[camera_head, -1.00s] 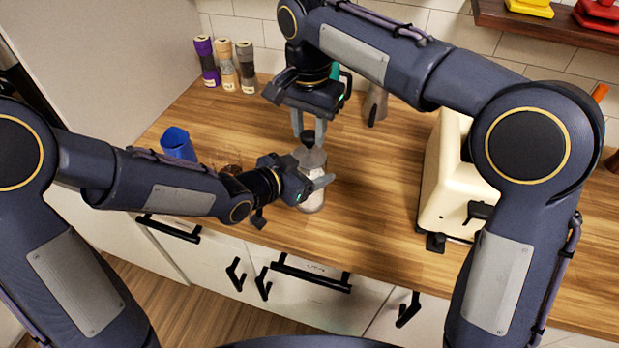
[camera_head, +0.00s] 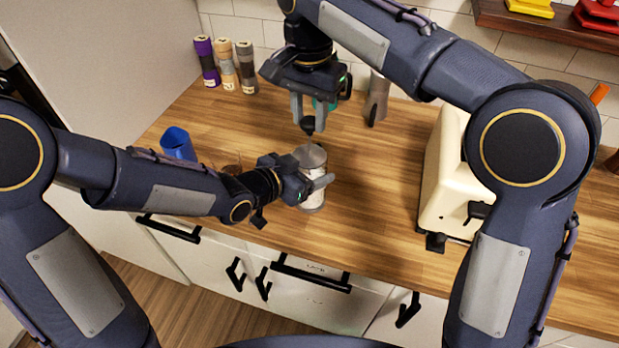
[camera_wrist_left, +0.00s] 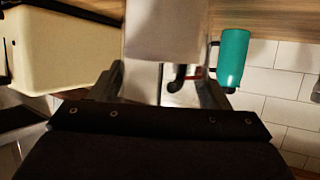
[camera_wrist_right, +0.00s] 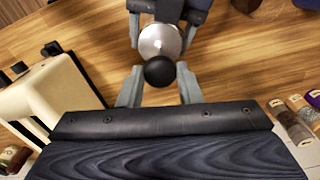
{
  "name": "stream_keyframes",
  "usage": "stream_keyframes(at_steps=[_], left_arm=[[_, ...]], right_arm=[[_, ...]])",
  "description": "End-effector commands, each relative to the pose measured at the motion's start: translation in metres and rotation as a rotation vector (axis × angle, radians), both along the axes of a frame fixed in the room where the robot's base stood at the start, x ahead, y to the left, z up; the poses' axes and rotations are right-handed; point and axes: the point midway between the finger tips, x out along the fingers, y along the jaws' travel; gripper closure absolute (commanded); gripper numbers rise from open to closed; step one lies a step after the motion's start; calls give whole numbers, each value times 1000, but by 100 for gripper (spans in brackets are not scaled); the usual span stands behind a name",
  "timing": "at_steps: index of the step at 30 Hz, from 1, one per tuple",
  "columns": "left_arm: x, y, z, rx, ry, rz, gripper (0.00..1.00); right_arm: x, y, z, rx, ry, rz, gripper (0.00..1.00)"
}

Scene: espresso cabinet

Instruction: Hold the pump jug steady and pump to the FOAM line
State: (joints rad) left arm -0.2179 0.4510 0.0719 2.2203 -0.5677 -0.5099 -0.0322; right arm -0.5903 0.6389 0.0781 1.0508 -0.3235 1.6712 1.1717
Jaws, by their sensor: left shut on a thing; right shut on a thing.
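The pump jug (camera_head: 311,199) is a pale cylinder with a grey metal lid (camera_head: 310,156), standing upright on the wooden counter. My left gripper (camera_head: 312,186) is shut around its side; the jug's wall (camera_wrist_left: 165,35) fills the space between the fingers in the left wrist view. My right gripper (camera_head: 307,118) points down above the lid, shut on the black pump knob (camera_head: 308,125). The knob (camera_wrist_right: 160,71) also shows between the fingers in the right wrist view, with the round lid (camera_wrist_right: 160,40) beyond it. Any rod under the knob and any FOAM line cannot be made out.
A cream machine (camera_head: 443,170) stands to the right. A blue cup (camera_head: 178,143) is at the left, near my left forearm. Several capped jars (camera_head: 227,66) stand at the back left. A teal mug (camera_wrist_left: 233,58) and a grey container (camera_head: 377,98) are behind.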

Motion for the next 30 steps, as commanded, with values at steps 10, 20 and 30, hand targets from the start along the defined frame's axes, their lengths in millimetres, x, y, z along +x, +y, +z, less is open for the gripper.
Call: stream_keyframes(at_steps=[10,20,30], left_arm=[[-3,-2,-1,5,1,-10,68],[-3,-2,-1,6,0,-11,68],[-3,-3,-1,5,0,-12,68]], right_arm=[[2,0,-16,1,-7,-2,90],[2,0,-47,-1,-5,-1,90],[3,0,-45,3,-9,-2,90]])
